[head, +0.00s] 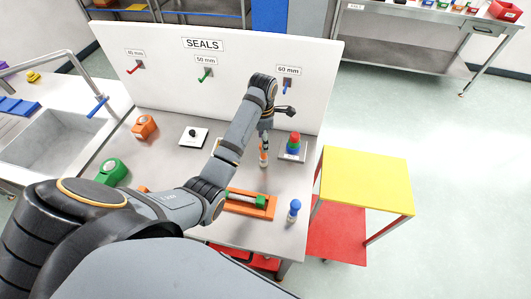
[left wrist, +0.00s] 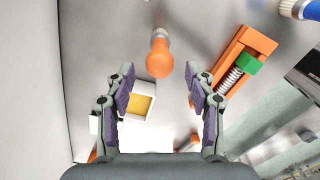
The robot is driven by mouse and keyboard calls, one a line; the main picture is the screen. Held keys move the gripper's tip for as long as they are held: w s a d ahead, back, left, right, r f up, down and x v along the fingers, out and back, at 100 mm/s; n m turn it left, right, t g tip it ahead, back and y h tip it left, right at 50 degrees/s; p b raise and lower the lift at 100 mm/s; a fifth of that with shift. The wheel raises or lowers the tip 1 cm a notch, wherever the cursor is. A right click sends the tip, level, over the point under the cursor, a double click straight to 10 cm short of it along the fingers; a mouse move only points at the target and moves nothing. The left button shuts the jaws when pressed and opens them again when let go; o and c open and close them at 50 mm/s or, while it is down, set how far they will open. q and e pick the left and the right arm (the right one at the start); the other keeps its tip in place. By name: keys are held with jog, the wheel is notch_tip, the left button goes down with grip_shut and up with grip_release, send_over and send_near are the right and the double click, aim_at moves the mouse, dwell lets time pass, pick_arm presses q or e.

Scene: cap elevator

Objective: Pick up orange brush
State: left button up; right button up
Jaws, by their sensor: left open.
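The orange brush (head: 264,157) stands on the steel table below my left gripper in the head view. In the left wrist view the brush (left wrist: 158,58) shows a rounded orange end and a pale metallic collar. It lies ahead of the gap between the fingers, roughly centred. My left gripper (left wrist: 160,85) is open, with a purple-padded finger on each side and nothing held between them. In the head view the arm reaches across the table and the gripper (head: 266,124) is partly hidden by its wrist. My right gripper is in neither view.
An orange fixture with a green block and spring (left wrist: 240,62) is right of the brush. A stack of coloured pieces (head: 294,143) and a blue-topped item (head: 294,210) stand nearby. The white SEALS panel (head: 160,60) rises behind. A yellow-topped cart (head: 368,180) is at right.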

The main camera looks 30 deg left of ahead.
aim_at(263, 158)
pick_arm(q)
notch_tip(263, 158, down, 3)
jog(key=shift+s+r+p, duration=0.1)
jog(key=shift+p, duration=0.2)
jog(key=shift+w+f, duration=0.35)
jog(key=shift+f, duration=0.5)
jog(key=shift+s+f+p, duration=0.15)
jog(key=shift+f+p, duration=0.35)
jog(key=shift+p, duration=0.3)
notch_tip(263, 158, down, 4)
jog(key=shift+s+r+p, duration=0.15)
jog(key=shift+r+p, duration=0.1)
jog(key=shift+p, duration=0.15)
jog(key=shift+f, duration=0.15)
grip_shut()
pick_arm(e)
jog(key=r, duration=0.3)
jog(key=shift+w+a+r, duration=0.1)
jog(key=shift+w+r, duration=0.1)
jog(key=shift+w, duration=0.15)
